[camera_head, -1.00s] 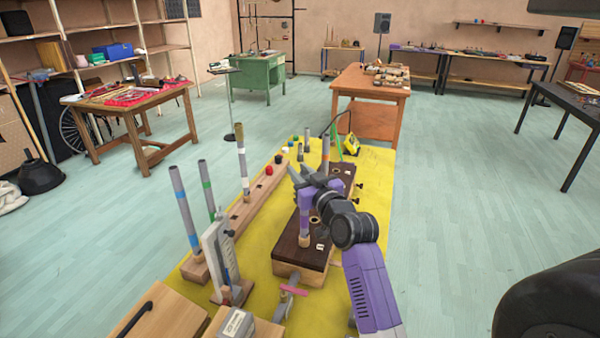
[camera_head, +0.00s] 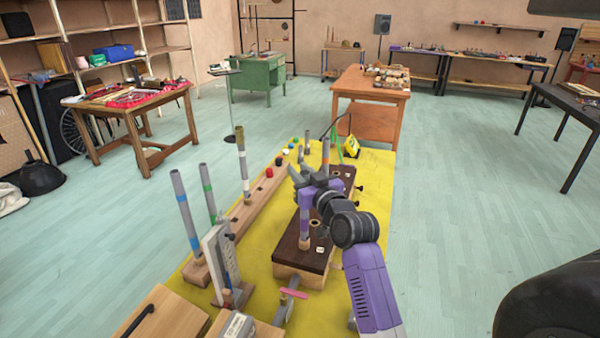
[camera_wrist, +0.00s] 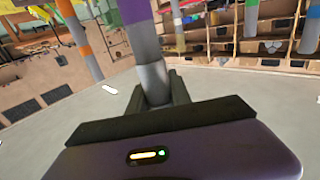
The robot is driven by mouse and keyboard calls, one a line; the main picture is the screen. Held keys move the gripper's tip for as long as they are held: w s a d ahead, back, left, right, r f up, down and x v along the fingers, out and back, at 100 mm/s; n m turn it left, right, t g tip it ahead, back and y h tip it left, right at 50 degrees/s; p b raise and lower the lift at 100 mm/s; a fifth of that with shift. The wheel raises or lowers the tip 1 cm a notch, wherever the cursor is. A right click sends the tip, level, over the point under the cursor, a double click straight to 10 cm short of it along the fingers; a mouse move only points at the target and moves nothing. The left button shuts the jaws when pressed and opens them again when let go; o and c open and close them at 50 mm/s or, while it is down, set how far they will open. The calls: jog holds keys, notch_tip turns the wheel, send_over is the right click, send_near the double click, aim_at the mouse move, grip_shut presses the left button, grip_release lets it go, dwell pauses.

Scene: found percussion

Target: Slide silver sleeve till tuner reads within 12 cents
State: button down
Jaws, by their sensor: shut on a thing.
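My gripper (camera_head: 304,182) is shut on the silver sleeve, around the upper part of an upright tube with a purple band (camera_head: 304,214). This tube stands on the dark-topped wooden block (camera_head: 290,262). In the wrist view the grey silver sleeve (camera_wrist: 155,80) sits between my fingers, with a purple section (camera_wrist: 138,30) of the tube beyond it. The yellow tuner (camera_head: 351,145) stands at the far end of the yellow mat; its reading is too small to make out. My fingers partly hide the sleeve in the head view.
Another tube with an orange band (camera_head: 326,152) stands close behind my gripper. A long wooden rail (camera_head: 262,192) with banded tubes runs along the left. The mat's right strip (camera_head: 376,190) is mostly clear.

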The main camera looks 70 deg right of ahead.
jog(key=c, duration=1.1)
grip_release()
jog(key=b+v, duration=0.2)
jog(key=v, duration=0.5)
jog(key=shift+s+a, duration=0.25)
jog(key=shift+a, duration=0.05)
